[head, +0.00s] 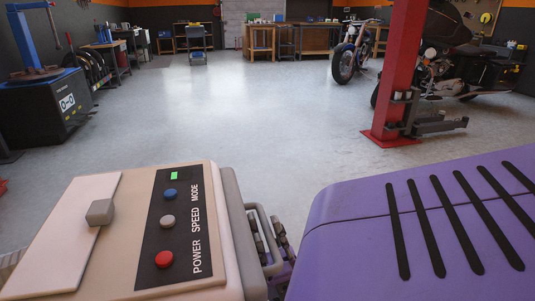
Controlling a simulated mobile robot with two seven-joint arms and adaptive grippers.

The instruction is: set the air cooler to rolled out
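The air cooler (110,235) is close in front at the lower left, seen from above. It has a beige top, a white panel with a grey knob, and a dark control strip marked POWER, SPEED and MODE with red, grey and blue buttons and a lit green indicator. A grey bar handle (264,211) stands on its right side. My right gripper (269,238) is at this handle, its dark fingers partly hidden by the cooler's edge. I cannot tell whether it grips the handle. The cooler's wheels and base are out of view. My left gripper is not in view.
A red lift post (402,75) stands at the right, by a dark motorcycle (465,65). Another motorcycle (348,55) is farther back. A tyre machine (42,105) stands at the left, workbenches (305,38) at the back. The middle floor (240,120) is clear.

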